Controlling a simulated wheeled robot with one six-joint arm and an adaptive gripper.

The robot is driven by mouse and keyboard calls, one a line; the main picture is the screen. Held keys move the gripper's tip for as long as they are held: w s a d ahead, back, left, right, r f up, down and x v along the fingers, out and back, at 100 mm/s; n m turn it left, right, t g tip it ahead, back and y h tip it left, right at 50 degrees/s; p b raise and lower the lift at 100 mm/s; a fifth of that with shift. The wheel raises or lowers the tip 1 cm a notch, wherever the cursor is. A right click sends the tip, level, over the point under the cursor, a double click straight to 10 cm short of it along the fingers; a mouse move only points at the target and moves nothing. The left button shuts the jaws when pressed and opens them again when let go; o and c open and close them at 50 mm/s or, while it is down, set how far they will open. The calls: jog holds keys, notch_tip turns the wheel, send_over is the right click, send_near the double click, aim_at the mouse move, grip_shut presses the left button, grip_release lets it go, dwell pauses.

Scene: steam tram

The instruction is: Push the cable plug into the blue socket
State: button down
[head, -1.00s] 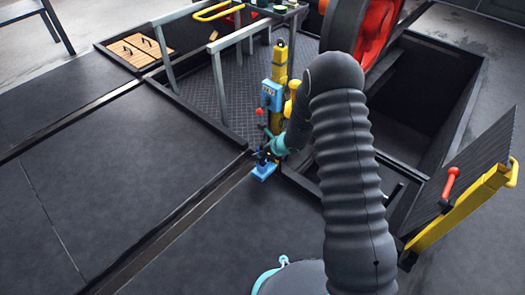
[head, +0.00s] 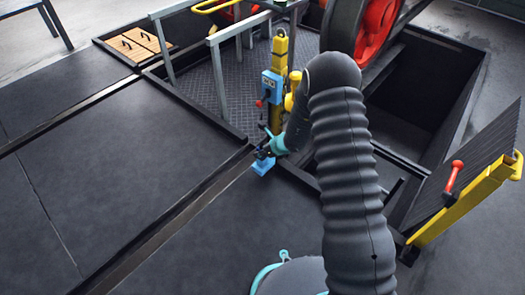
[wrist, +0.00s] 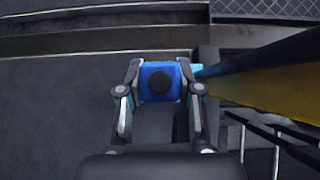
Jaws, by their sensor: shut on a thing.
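My gripper (wrist: 158,84) is shut on a blue block with a dark round centre, which looks like the cable plug (wrist: 148,72). A finger lies on each side of it. In the head view my gripper (head: 264,151) is low, beside the foot of the yellow post. In the wrist view a light blue sliver shows right of the plug; most of what lies beneath is hidden.
The yellow post (head: 280,60) carries a blue control box (head: 271,86) with a red knob, close behind my gripper. Grey railings (head: 219,85) and an open pit (head: 415,95) lie beyond. A yellow bar with a red handle (head: 454,176) stands right. The left floor is clear.

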jog(key=shift+f, duration=0.2)
dwell(0.5)
jog(key=c, duration=0.7)
grip_release()
jog(key=v, duration=1.2)
